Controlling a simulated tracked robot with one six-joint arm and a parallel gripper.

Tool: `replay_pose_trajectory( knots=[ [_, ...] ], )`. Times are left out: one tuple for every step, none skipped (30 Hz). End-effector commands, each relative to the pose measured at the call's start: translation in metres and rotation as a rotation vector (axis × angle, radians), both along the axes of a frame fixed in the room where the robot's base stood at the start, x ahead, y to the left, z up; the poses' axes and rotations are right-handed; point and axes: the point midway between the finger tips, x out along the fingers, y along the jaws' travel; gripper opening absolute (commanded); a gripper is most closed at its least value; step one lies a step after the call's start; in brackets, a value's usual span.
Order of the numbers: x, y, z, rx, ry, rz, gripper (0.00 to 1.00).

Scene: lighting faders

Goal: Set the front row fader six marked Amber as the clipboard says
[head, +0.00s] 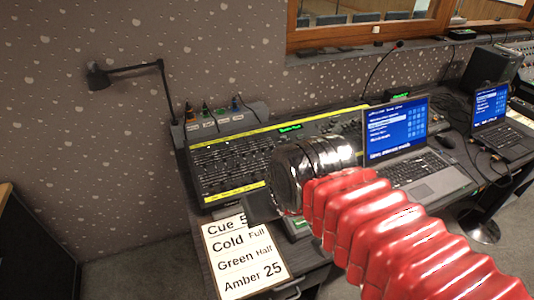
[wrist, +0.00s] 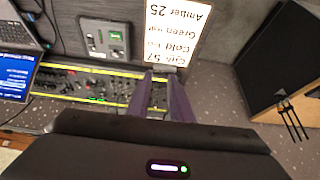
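The lighting desk (head: 228,165) is a dark console with yellow strips and rows of small faders. It also shows in the wrist view (wrist: 85,86), upside down. I cannot pick out fader six or read its label or position. The white clipboard sheet (head: 245,258) reads Cold Full, Green Half, Amber 25; it shows upside down in the wrist view (wrist: 178,30), headed Cue 57. My gripper (head: 262,207) is at the desk's front edge, beside the sheet. In the wrist view its two fingers (wrist: 162,77) are apart with nothing between them. My arm hides part of the desk.
A laptop (head: 415,170) with a blue screen stands right of the desk. A second laptop (head: 493,118) is farther right. A black desk lamp (head: 130,72) rises at the back left. A grey box with a small green screen (wrist: 105,38) lies near the sheet.

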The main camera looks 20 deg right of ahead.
Motion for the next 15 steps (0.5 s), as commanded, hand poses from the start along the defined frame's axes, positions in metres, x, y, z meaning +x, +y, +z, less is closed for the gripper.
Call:
replay_pose_trajectory(
  knots=[
    [0.006,-0.001,0.001,0.000,0.006,-0.001,0.20],
    [0.011,0.001,0.002,0.000,0.009,0.001,0.20],
    [0.017,0.001,0.003,-0.001,0.012,0.002,0.20],
    [0.023,0.001,0.004,-0.001,0.014,0.002,0.20],
    [0.029,-0.001,0.005,-0.001,0.017,0.003,0.20],
    [0.037,-0.002,0.005,-0.001,0.021,0.003,0.20],
    [0.044,-0.003,0.006,-0.001,0.024,0.002,0.20],
    [0.050,-0.005,0.006,-0.001,0.029,0.003,0.20],
    [0.059,-0.007,0.007,-0.002,0.032,0.002,0.20],
    [0.066,-0.008,0.007,-0.002,0.035,0.002,0.20],
    [0.073,-0.010,0.007,-0.002,0.036,0.002,0.20],
    [0.082,-0.012,0.006,-0.004,0.041,0.003,0.20],
    [0.089,-0.014,0.006,-0.004,0.044,0.003,0.20],
    [0.096,-0.016,0.005,-0.004,0.047,0.003,0.20],
    [0.105,-0.018,0.004,-0.004,0.050,0.003,0.20]
  ],
)
